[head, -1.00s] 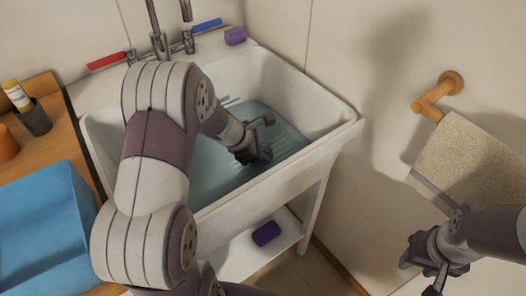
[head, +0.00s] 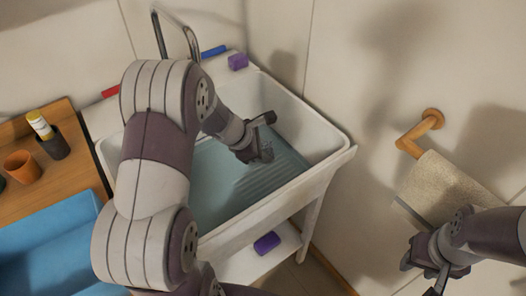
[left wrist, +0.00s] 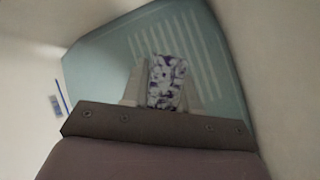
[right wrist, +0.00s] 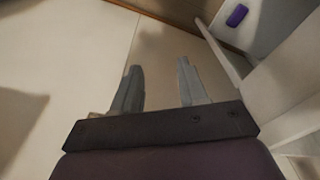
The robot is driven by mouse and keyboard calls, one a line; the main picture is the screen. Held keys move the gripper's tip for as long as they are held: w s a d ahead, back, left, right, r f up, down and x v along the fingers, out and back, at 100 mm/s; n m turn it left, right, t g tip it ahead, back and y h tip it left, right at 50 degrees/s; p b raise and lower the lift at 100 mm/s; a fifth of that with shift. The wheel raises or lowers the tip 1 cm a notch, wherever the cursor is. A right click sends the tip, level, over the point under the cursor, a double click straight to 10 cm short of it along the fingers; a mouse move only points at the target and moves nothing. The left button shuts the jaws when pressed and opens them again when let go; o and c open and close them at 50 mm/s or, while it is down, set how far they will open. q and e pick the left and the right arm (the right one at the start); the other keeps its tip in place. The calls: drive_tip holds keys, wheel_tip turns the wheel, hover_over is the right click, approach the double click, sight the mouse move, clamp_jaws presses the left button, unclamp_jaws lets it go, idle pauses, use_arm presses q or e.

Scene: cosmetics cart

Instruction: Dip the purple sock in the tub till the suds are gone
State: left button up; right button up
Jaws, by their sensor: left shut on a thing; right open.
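The purple sock (left wrist: 166,84), blotched with white suds, is gripped between the fingers of my left gripper (left wrist: 165,92). In the head view, that left gripper (head: 262,150) hangs inside the white tub (head: 325,142), over the bluish water (head: 225,190). The sock is hardly visible there, and I cannot tell whether it touches the water. The ribbed slope of the tub shows behind the sock in the left wrist view. My right gripper (right wrist: 155,90) is open and empty, right of the tub, below the hanging towel in the head view (head: 425,270).
A beige towel (head: 445,185) hangs from a wooden holder (head: 420,132) on the right wall. A purple block (head: 238,62) sits on the tub's back ledge, another purple item (head: 267,243) on the lower shelf. A wooden counter with cups (head: 22,167) and a blue bin (head: 50,235) stand left.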

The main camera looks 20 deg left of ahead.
use_arm(q)
wheel_tip(320, 180, up, 14)
drive_tip(key=p, duration=1.1)
drive_tip(key=shift+f, duration=0.3)
drive_tip(key=shift+s+f, duration=0.1)
idle(0.3)
